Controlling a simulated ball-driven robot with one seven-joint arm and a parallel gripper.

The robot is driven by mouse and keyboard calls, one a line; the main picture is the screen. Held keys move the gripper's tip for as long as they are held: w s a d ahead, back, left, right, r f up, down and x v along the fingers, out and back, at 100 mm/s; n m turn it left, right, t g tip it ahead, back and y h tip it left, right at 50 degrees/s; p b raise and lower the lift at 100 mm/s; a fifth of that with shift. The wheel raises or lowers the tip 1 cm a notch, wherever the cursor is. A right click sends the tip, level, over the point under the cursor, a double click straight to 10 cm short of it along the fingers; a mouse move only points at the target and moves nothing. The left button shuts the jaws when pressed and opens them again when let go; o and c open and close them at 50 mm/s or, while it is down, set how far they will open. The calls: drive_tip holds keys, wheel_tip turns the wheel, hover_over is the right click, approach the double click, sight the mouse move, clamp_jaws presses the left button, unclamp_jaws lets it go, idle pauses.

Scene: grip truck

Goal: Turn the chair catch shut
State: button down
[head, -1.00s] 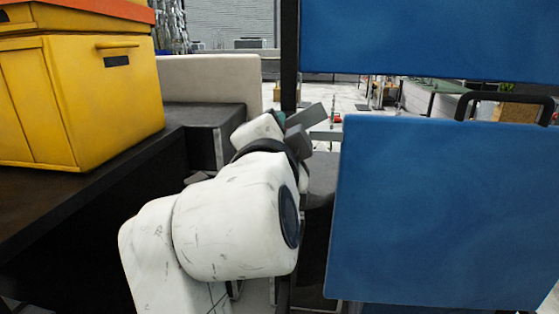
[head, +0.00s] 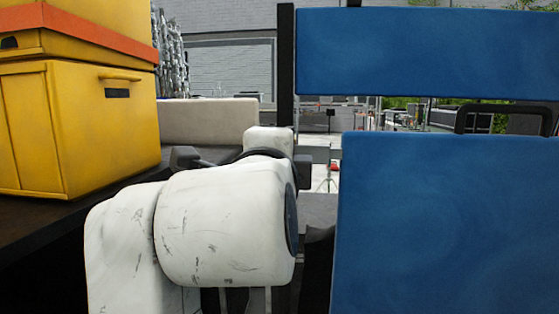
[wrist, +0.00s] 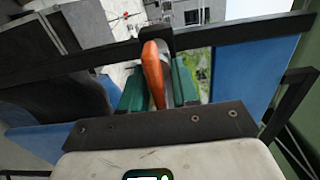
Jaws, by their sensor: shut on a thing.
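The chair catch (wrist: 153,67) is an orange lever in the middle of the wrist view, standing near a dark bar of the chair frame (wrist: 235,38). My gripper (wrist: 158,88) has its green fingers on either side of the lever and is shut on it. In the head view my white arm hides the catch and most of the gripper. The chair (head: 430,225) shows there as two blue panels on a dark frame, at the right; blue parts also show on both sides of the wrist view.
Yellow boxes (head: 80,125) with orange lids stand on a dark surface (head: 35,225) at the left of the head view, close to my arm. A pale low panel (head: 208,120) is behind. A dark upright post (head: 286,60) stands beside the blue panels.

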drive_tip(key=shift+f, duration=0.15)
drive_tip(key=c, duration=1.2)
unclamp_jaws()
drive_tip(key=s, duration=1)
drive_tip(key=shift+s, duration=0.4)
drive_tip(key=shift+a, duration=0.15)
